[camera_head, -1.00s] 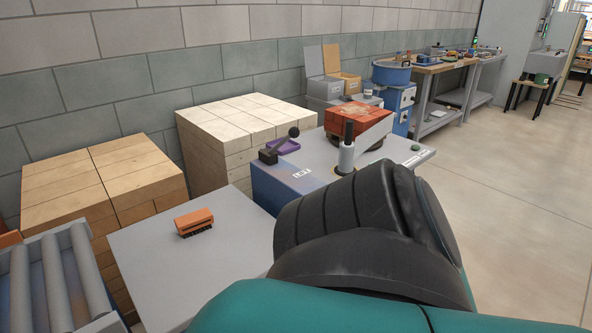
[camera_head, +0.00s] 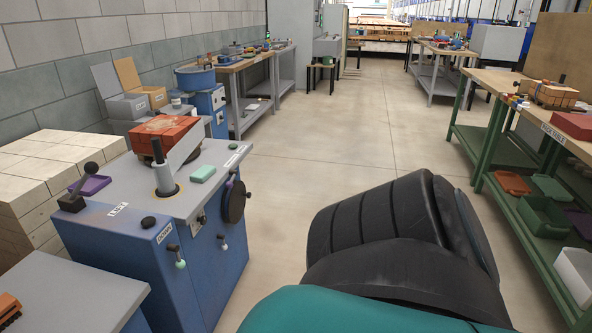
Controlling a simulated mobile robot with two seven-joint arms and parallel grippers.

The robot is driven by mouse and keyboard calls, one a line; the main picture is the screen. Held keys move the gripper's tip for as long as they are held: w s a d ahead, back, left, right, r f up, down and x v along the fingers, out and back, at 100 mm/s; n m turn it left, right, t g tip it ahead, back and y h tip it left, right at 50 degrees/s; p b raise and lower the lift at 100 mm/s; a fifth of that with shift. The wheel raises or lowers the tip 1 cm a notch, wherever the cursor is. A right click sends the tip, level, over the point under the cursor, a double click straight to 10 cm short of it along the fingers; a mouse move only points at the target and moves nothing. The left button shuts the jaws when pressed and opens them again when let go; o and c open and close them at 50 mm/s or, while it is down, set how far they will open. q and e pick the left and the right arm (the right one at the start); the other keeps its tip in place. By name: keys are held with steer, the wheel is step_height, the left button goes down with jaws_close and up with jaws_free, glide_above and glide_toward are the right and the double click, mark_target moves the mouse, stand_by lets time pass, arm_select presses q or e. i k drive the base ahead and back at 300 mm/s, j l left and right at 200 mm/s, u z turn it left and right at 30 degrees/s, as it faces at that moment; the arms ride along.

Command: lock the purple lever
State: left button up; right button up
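The front of the machine also has a small lever with a pale green knob (camera_head: 180,264), under a label, and one with a pale knob (camera_head: 223,243). A dark round wheel (camera_head: 234,201) is on its right side. Neither gripper is in view; one of my arms, teal and black, fills the lower right.
A red brick block (camera_head: 166,132) sits on the machine's top behind an upright post. Pale stacked blocks (camera_head: 30,175) stand at the left. A green-framed table (camera_head: 560,145) with bins lines the right. The floor (camera_head: 330,150) between is clear.

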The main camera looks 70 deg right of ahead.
mark_target(228, 184)
steer(key=z, duration=1.85)
steer(key=i+u, duration=0.2)
steer(key=u, duration=0.3)
steer(key=i+l+u, duration=0.2)
steer(key=u, duration=0.3)
steer(key=i+l+u, duration=0.1)
steer(key=i+l, duration=0.2)
steer(key=i+l+u, duration=0.1)
steer(key=i+l, duration=0.25)
steer(key=l, duration=0.25)
steer(key=i+l+u, duration=0.1)
steer(key=i+l, duration=0.15)
steer(key=l, duration=0.2)
